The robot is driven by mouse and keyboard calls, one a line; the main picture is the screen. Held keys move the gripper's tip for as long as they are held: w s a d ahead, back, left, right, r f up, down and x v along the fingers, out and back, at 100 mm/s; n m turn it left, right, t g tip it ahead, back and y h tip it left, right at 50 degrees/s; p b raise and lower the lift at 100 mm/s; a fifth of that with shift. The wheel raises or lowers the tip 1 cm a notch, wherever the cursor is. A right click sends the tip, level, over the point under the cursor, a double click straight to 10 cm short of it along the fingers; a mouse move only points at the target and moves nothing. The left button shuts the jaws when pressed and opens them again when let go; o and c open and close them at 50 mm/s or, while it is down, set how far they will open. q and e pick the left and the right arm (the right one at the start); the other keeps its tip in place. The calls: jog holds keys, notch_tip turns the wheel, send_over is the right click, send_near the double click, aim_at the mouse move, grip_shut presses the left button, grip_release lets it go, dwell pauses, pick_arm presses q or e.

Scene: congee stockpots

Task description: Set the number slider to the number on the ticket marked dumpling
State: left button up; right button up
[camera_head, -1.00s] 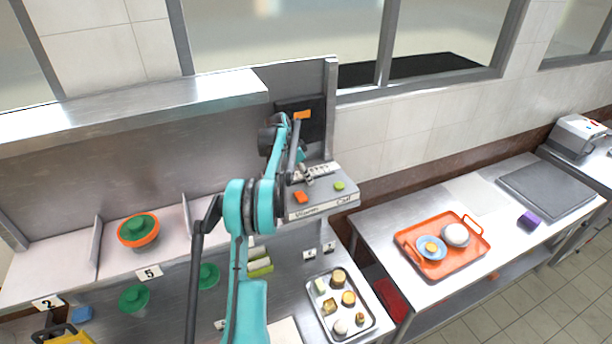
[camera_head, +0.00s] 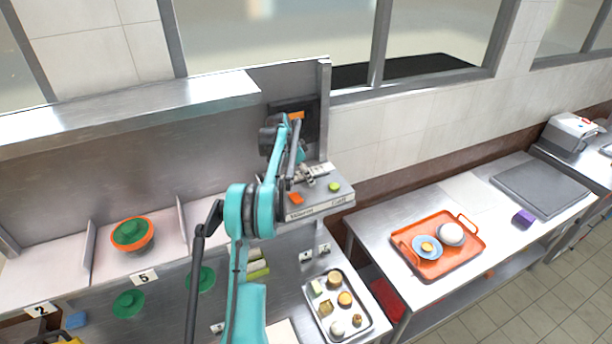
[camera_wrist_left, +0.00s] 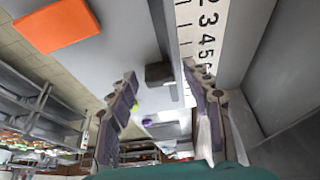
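My left gripper (camera_wrist_left: 162,80) is open, its two fingers apart on either side of a small dark block (camera_wrist_left: 158,73), which looks like the slider's knob. I cannot tell whether the fingers touch it. A white number scale (camera_wrist_left: 208,28) runs alongside, with 2 to 6 legible; which number the block stands at is unclear. In the head view, the left gripper (camera_head: 309,174) is over the grey box (camera_head: 320,203) on the counter, largely hidden behind its own arm. No ticket marked dumpling is readable; the word labels on the box front are blurred. My right gripper is not in view.
A dark panel (camera_head: 311,124) stands behind. A food tray (camera_head: 366,324) lies in front; an orange tray (camera_head: 436,272) sits on the right table, which has free room.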

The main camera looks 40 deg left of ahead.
aim_at(300, 185)
pick_arm(q)
jog(key=shift+r, duration=0.1)
jog(key=v, duration=0.7)
jog(key=shift+a+r, duration=0.1)
dwell(0.4)
